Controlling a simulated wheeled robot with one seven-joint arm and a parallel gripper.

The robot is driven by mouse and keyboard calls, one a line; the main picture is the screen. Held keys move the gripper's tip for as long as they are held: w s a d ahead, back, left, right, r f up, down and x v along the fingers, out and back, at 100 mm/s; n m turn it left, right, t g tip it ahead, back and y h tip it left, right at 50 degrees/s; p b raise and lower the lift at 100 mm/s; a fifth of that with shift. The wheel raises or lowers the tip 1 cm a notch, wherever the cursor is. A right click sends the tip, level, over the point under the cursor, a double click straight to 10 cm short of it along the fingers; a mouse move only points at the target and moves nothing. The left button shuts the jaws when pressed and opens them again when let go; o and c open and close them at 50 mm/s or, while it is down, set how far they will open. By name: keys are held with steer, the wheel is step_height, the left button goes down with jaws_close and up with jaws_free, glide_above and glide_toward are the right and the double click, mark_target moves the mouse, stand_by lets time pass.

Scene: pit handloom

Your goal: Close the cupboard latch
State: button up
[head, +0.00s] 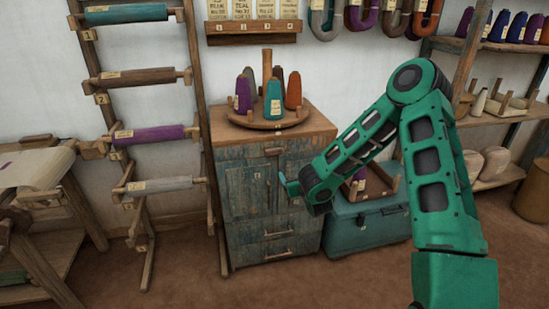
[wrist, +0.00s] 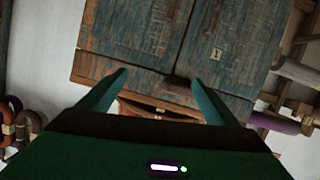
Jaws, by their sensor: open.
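The cupboard (head: 240,185) is a weathered blue-green wooden cabinet with two doors and drawers below. A small dark bar, which looks like the latch (head: 274,151), sits near the top of its front. In the wrist view the cupboard (wrist: 140,35) appears upside down. There the dark latch (wrist: 178,82) shows between my fingers, nearer the right one. My gripper (head: 287,184) is in front of the cupboard's right side; it also shows in the wrist view (wrist: 160,78). It is open with nothing between the fingers, apart from the latch. I cannot tell whether the latch spans both doors.
A round tray (head: 255,123) of yarn cones stands on the cupboard top. A teal chest (head: 365,225) stands to its right, partly behind my arm. A roller rack (head: 150,135) leans to its left. Shelves (head: 500,118) are at far right. Floor in front is clear.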

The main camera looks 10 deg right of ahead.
steer(key=w+a+r+t+y, duration=0.1)
steer(key=a+t, duration=0.1)
steer(key=a, duration=0.2)
steer(key=t, duration=0.1)
glide_toward(275, 153)
steer(key=shift+w, duration=1.6)
steer(key=shift+w+m, duration=0.4)
steer(key=shift+w, duration=2.15)
steer(key=c, duration=1.1)
